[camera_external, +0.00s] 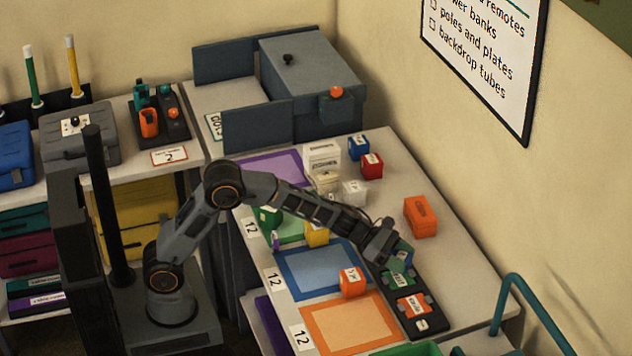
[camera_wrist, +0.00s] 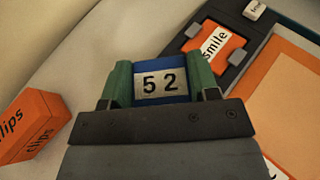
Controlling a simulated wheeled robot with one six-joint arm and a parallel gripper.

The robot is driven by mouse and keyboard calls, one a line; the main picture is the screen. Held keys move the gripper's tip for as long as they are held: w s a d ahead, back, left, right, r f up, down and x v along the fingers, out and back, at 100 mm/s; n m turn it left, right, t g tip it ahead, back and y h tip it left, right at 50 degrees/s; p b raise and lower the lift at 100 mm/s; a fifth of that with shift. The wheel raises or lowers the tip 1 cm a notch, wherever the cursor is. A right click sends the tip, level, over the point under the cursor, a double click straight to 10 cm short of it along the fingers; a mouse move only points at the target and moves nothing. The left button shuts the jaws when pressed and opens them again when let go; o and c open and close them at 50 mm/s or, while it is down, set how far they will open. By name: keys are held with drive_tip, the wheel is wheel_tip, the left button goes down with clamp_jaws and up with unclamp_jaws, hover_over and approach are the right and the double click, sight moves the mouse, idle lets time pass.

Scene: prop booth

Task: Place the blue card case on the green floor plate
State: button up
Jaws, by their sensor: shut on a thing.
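The blue card case (camera_wrist: 161,87), with a white label reading 52, is between the green fingers of my gripper (camera_wrist: 161,84) in the wrist view. My gripper is shut on it. In the external view my gripper (camera_external: 398,256) is at the far end of the black tray, and the case is mostly hidden there. The green floor plate (camera_external: 291,238) lies left of my gripper, beyond the blue plate. My forearm crosses above it and hides part of it. A green block (camera_external: 268,216) and a yellow block (camera_external: 317,234) stand at it.
The black tray (camera_external: 431,318) holds an orange case (camera_external: 412,305). The blue plate (camera_external: 300,285), with an orange cube (camera_external: 352,282) at its near edge, and the orange plate (camera_external: 345,325) lie left of it. An orange clips box (camera_external: 421,216) stands right. White boxes (camera_external: 322,160) stand further back.

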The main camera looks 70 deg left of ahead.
drive_tip(key=shift+f+b, duration=0.4)
drive_tip(key=shift+f, duration=1.2)
drive_tip(key=shift+f, duration=0.15)
drive_tip(key=shift+f+b, duration=0.1)
drive_tip(key=shift+b, duration=0.2)
drive_tip(key=o, duration=0.9)
